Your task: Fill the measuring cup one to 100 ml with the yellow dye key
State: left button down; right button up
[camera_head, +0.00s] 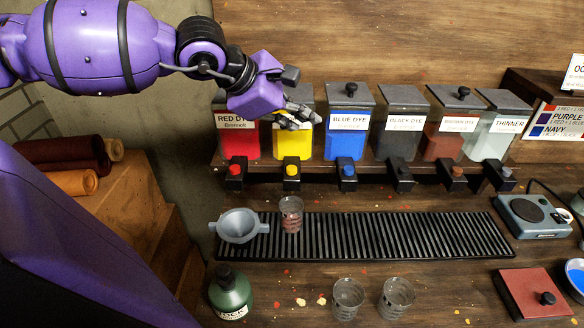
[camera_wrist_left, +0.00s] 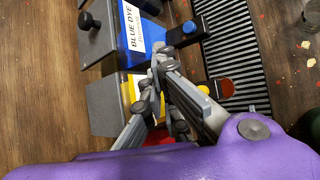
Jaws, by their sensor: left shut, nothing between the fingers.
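The yellow dye dispenser (camera_head: 284,144) stands between the red and blue ones. Its black key with a yellow button (camera_head: 292,170) sits on the rail below. A clear cup (camera_head: 291,214) stands upright on the black grate, roughly under that key, with something reddish in it; it also shows in the left wrist view (camera_wrist_left: 226,88). Its markings and level are too small to read. My left gripper (camera_head: 310,119) is shut and empty, above the yellow key and in front of the yellow dispenser, hiding its label. In the left wrist view the fingertips (camera_wrist_left: 162,58) are together. My right gripper is not in view.
A blue key (camera_head: 348,170) and red key (camera_head: 235,170) flank the yellow one. Two clear cups (camera_head: 348,297) (camera_head: 397,297) and a green bottle (camera_head: 230,292) stand in front. The grate's right part (camera_head: 420,237) is clear.

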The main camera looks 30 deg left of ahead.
pick_arm(q)
jog(key=b, duration=0.1)
send_over(298, 176)
notch_tip(298, 176, down, 7)
jog(key=shift+r, duration=0.15)
jog(key=shift+f, duration=1.05)
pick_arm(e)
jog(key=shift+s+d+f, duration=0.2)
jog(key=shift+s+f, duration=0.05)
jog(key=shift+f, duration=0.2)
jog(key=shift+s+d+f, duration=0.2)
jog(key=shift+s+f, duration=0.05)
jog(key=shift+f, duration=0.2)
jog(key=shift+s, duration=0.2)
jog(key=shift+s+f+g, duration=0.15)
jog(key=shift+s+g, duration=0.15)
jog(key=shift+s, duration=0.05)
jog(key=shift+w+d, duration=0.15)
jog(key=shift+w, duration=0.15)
